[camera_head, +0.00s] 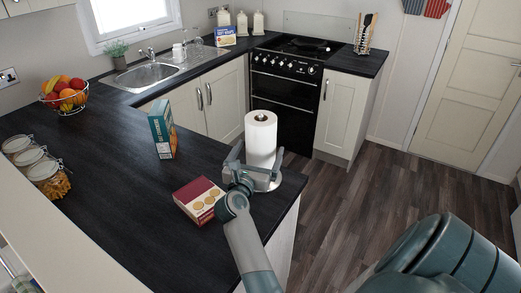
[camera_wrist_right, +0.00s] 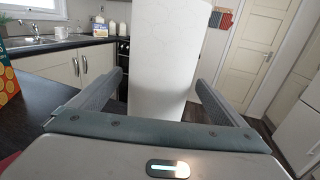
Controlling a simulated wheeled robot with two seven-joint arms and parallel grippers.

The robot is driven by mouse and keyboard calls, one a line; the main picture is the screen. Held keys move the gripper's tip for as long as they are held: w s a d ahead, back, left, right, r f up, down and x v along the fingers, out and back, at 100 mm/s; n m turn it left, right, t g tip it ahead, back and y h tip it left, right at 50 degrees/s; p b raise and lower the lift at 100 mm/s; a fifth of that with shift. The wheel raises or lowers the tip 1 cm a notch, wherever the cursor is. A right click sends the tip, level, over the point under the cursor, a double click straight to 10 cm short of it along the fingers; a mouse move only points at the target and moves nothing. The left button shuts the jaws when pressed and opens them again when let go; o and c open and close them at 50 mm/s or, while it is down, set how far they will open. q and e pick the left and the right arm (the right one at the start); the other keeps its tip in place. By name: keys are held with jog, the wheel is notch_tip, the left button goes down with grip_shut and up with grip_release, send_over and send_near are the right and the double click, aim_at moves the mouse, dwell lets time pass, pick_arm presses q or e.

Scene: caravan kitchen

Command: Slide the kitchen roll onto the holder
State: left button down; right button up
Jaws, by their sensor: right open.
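The white kitchen roll (camera_head: 261,138) stands upright near the right end of the dark worktop. The dark tip of the holder (camera_head: 261,117) shows at the top of its core. My right gripper (camera_head: 258,158) is open, with a finger on either side of the roll's lower part. In the right wrist view the roll (camera_wrist_right: 164,50) rises between the spread fingers, with gaps visible beside it. My left gripper is not in view.
A red biscuit box (camera_head: 199,200) lies left of my right gripper. A teal box (camera_head: 162,129) stands farther back. Glass jars (camera_head: 48,178) and a fruit bowl (camera_head: 66,96) are at left. The worktop's edge drops to the floor just right of the roll.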

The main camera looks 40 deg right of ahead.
aim_at(257, 156)
jog(key=b+v, duration=0.1)
jog(key=v, duration=0.3)
jog(key=shift+s+a+b, duration=0.15)
jog(key=shift+a+b, duration=0.15)
jog(key=shift+s+a+r, duration=0.1)
jog(key=shift+s+a, duration=0.1)
jog(key=shift+a, duration=0.15)
jog(key=shift+s, duration=0.1)
